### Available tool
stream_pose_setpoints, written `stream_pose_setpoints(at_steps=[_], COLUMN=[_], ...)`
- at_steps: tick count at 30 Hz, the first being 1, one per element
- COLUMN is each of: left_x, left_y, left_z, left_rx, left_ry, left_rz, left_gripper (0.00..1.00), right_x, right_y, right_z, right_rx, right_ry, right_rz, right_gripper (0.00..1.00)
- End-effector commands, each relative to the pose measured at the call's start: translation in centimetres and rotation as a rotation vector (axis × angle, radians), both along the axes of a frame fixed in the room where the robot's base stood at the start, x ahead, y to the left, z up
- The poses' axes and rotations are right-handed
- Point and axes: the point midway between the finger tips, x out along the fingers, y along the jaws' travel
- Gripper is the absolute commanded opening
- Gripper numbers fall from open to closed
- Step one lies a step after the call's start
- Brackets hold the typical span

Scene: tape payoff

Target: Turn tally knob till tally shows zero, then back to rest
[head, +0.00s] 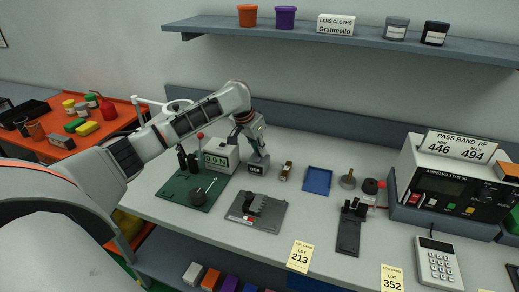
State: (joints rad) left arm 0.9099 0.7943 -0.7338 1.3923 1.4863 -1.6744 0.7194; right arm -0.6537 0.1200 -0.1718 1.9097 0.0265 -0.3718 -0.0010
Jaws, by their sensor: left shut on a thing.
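The tally (257,169) looks to be the small grey block with a dark window, standing on the bench behind the grey plate fixture. Its window shows small white characters, too small to read surely. My left gripper (258,151) reaches down from above, right at the top of this block. It is shut, apparently on the tally knob, which the fingers hide. My right gripper is not in view.
A whitish lettered box (220,154) and a green base (190,190) with a spool stand close left of the gripper. A grey plate fixture (256,210) lies in front. A brass piece (286,171) and blue tray (317,181) are to the right. The meter (455,178) stands far right.

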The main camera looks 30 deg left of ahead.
Motion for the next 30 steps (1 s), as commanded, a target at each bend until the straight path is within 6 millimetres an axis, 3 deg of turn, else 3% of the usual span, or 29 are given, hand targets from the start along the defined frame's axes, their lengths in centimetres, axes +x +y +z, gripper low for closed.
stream_pose_setpoints(at_steps=[10,27,28,30], left_x=[0.12,0.13,0.13,0.12], left_y=[0.23,0.21,0.21,0.21], left_z=[0.16,0.2,0.2,0.19], left_rx=[0.001,0.0,0.0,0.0], left_ry=[-0.003,-0.003,-0.003,-0.003], left_rz=[-0.149,-0.179,-0.179,-0.179], left_gripper=[0.0,0.0,0.18,0.3], right_x=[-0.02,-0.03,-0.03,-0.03], right_y=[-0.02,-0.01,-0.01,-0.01], right_z=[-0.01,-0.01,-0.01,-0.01], right_rx=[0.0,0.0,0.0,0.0], right_ry=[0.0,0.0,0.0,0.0], right_rz=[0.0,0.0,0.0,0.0], right_gripper=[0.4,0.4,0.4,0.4])
